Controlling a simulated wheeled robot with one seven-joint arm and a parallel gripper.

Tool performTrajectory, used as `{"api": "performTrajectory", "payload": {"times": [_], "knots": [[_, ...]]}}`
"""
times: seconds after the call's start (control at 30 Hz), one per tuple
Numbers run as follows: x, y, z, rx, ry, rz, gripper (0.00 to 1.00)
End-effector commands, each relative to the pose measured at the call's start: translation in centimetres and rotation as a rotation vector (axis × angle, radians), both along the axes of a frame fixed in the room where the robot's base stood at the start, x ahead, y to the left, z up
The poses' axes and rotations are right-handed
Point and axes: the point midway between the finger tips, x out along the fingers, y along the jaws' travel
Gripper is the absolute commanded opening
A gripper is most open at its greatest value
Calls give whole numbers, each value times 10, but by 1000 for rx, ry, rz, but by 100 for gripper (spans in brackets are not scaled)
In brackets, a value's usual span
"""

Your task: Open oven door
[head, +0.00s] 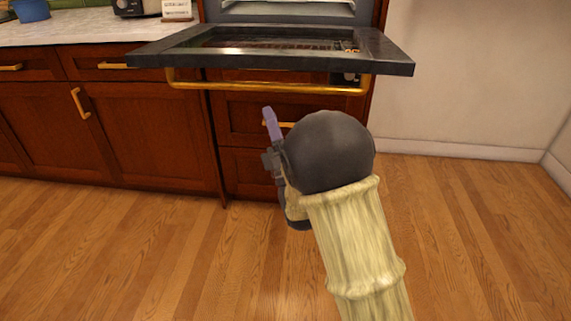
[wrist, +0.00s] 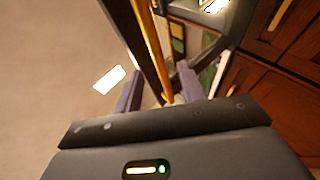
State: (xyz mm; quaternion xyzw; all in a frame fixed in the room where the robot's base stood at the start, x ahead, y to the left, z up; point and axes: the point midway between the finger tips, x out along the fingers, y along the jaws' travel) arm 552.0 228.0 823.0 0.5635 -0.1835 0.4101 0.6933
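The oven door (head: 390,52) is swung down and lies about level in the head view, with the oven cavity (head: 290,10) showing behind it. Its long gold handle (head: 270,87) runs along the underside of the front edge. My gripper (head: 270,122) is in front of the cabinet, below the handle in the picture. In the wrist view the two purple fingers of my gripper (wrist: 158,82) are spread apart. The gold handle (wrist: 153,45) shows in the gap between them, and I cannot tell whether it touches either finger. Only one finger shows clearly in the head view.
Drawers (head: 240,107) with gold pulls sit below the oven. A counter (head: 90,29) with brown cabinets stands at the left, holding a blue pot (head: 31,10) and a small sign (head: 176,9). The wooden floor (head: 130,255) is clear, and a bare wall is at the right.

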Motion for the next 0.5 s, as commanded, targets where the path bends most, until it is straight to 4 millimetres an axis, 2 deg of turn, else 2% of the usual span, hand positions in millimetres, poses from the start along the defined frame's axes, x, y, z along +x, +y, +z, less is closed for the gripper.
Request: {"api": "performTrajectory", "payload": {"times": [0.03,0.5], "knots": [[-6,-3,-14,-1,3,0,40],[-29,-18,-42,0,0,0,40]]}}
